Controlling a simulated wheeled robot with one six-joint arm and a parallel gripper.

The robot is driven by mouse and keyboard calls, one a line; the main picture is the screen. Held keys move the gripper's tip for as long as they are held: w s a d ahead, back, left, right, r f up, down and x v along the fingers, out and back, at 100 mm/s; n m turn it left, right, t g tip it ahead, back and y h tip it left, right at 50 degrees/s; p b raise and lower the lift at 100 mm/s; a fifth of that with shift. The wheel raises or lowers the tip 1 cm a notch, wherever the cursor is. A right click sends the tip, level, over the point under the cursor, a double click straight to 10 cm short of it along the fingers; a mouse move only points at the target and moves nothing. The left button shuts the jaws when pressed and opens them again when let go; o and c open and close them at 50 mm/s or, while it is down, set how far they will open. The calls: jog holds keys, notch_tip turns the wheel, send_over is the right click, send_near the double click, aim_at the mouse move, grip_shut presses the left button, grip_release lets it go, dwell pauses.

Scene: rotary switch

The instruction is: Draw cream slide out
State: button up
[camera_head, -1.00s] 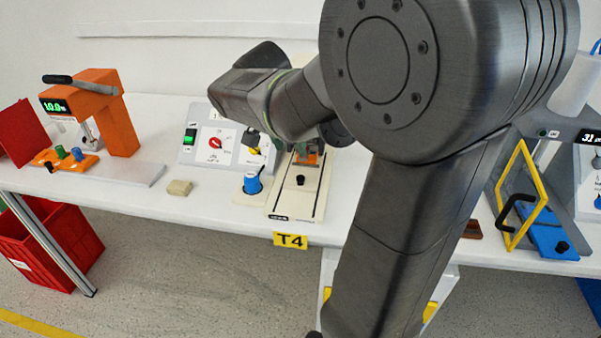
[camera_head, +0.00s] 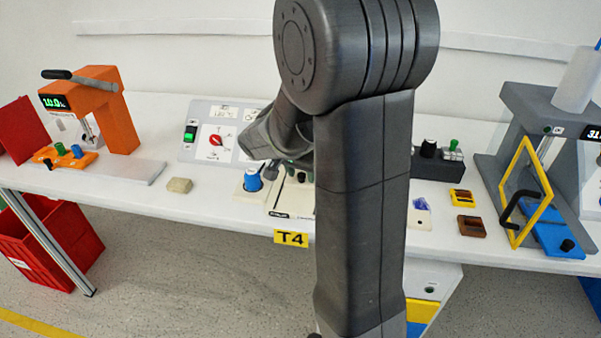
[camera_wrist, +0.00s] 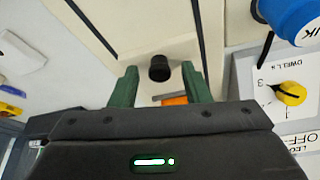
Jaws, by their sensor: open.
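The cream slide (camera_head: 288,198) lies on the table behind the T4 label, its right part hidden by my arm in the head view. In the wrist view the cream slide (camera_wrist: 150,25) fills the upper middle, between two dark lines. Its black knob (camera_wrist: 159,68) shows between the green fingertips of my gripper (camera_wrist: 159,72). The gripper is open, with a gap on both sides of the knob. Whether the fingertips are down at the knob's height I cannot tell. A bit of an orange part (camera_wrist: 175,100) shows between the fingers.
A blue knob (camera_head: 252,180) stands close to the left of the slide. A sloped panel with a red dial (camera_head: 216,141) is behind it. A beige block (camera_head: 179,185) lies further left. A yellow-framed fixture (camera_head: 525,195) is at the right.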

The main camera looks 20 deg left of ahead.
grip_shut()
jog(key=shift+s, duration=0.1)
jog(key=s+d+b, duration=0.1)
jog(key=s, duration=0.3)
jog(key=s+d+b, duration=0.1)
jog(key=s+b, duration=0.1)
jog(key=s, duration=0.2)
jog(key=s+d+b, duration=0.1)
jog(key=s, duration=0.3)
jog(key=shift+b, duration=0.3)
grip_release()
jog(key=shift+s, duration=0.2)
jog(key=p+v, duration=0.2)
jog(key=v, duration=1.2)
jog(key=shift+p, duration=0.35)
